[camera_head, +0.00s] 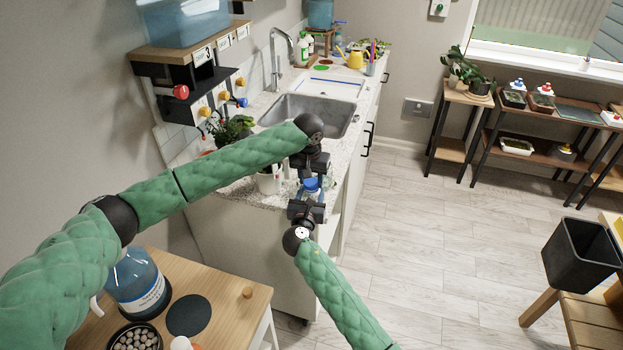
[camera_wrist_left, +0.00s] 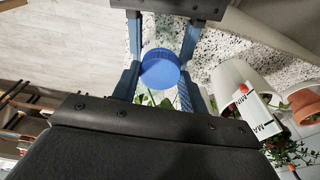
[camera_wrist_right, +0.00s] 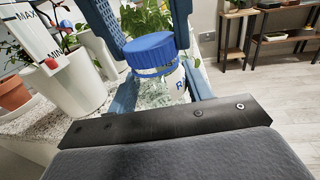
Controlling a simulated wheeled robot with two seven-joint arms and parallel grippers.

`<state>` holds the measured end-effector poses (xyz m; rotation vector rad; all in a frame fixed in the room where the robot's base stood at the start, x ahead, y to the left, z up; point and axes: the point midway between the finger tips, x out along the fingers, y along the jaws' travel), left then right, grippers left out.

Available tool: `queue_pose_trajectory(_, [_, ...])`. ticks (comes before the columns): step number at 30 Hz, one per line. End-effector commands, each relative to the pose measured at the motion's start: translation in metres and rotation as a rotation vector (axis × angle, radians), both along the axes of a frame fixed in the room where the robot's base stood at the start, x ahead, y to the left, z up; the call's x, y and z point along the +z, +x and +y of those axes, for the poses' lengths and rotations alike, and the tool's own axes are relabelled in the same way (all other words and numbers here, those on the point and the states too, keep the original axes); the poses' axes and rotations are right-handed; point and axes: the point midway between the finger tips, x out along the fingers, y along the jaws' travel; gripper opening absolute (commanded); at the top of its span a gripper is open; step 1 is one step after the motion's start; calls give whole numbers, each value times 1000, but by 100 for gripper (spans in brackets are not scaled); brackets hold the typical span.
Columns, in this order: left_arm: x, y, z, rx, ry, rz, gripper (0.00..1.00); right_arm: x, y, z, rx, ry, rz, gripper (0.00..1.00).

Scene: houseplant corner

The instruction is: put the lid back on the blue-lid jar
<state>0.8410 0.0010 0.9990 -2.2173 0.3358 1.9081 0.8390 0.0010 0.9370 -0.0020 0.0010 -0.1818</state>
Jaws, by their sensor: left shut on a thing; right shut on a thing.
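The blue lid (camera_head: 311,184) is between the fingers of my left gripper (camera_head: 312,178), which is shut on it. In the left wrist view the round lid (camera_wrist_left: 160,68) shows from above. My right gripper (camera_head: 307,198) is shut on the clear jar, which shows in the right wrist view (camera_wrist_right: 156,92) with leafy contents and a white label. There the lid (camera_wrist_right: 150,52) sits at the jar's mouth, looking slightly tilted. I cannot tell whether it is seated or just above the rim. The jar is upright at the counter's front end.
White pots (camera_wrist_right: 75,85), a terracotta pot (camera_wrist_right: 12,93) and a white card marked MAX and MIN (camera_wrist_right: 30,38) stand close beside the jar on the speckled counter (camera_head: 250,190). The sink (camera_head: 310,112) lies behind. The floor (camera_head: 410,240) to the right is clear.

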Motion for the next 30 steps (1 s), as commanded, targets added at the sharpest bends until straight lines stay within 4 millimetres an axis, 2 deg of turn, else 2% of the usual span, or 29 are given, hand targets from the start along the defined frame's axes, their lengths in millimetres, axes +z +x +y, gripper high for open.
queue_pose_trajectory(30, [0, 5, 4, -1391, -1, -1, 22, 0, 0, -1, -1, 0, 1, 0])
